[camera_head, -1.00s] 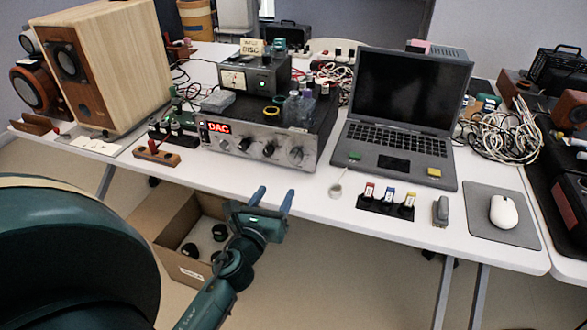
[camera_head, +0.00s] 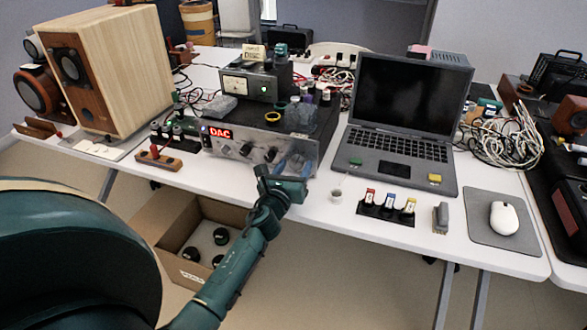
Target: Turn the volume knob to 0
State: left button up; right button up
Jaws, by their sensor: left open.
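The silver-fronted DAC amplifier (camera_head: 215,146) stands near the table's front edge, its red display lit. Dark round knobs line its front: one left of the middle (camera_head: 245,149), one right of it (camera_head: 271,155), and one at the right end, largely covered by my gripper. Labels are too small to read, so I cannot tell which is the volume knob or its setting. My left gripper (camera_head: 291,163) is open, its blue fingers pointing at the right-end knob. I cannot tell whether they touch it. My right gripper is not in view.
Small clear bottles (camera_head: 299,115) stand on the amplifier near its front right. A laptop (camera_head: 404,115) is to the right, a small white cup (camera_head: 336,196) near the front edge. A wooden speaker (camera_head: 115,65) is at left. A cardboard box (camera_head: 180,238) sits below the table.

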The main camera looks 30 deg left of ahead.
pick_arm(q)
jog(key=c, duration=1)
jog(key=shift+o, duration=0.2)
